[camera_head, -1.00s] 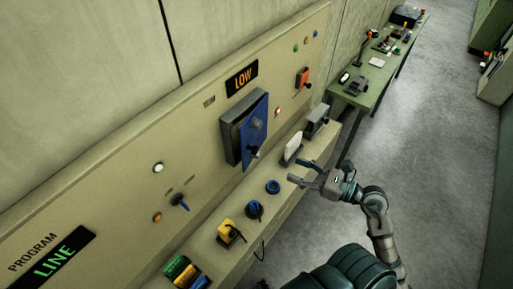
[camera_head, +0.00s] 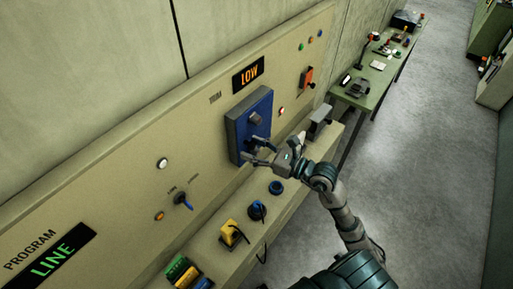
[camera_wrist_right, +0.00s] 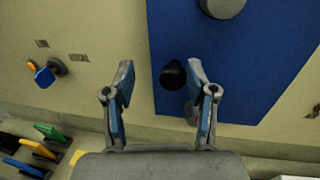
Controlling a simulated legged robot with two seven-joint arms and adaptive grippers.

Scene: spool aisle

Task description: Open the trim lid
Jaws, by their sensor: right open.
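The trim lid (camera_head: 254,113) is a blue panel on a grey box under the orange LOW display. It looks close to flat against the box. In the right wrist view the lid (camera_wrist_right: 235,65) fills the upper right, with a round black knob (camera_wrist_right: 173,75) near its lower left edge. My right gripper (camera_head: 256,152) is at the lid's lower part and partly covers it. In the wrist view its fingers (camera_wrist_right: 161,75) are apart, with the knob between them, nearer the right finger. Whether a finger touches the knob I cannot tell. My left gripper is out of view.
A ledge below the panel holds a blue ring (camera_head: 276,187), a blue knob (camera_head: 257,210), a yellow block (camera_head: 233,233) and a grey box (camera_head: 321,122). An orange switch (camera_head: 307,77) is right of the lid. A green table (camera_head: 366,99) stands beyond.

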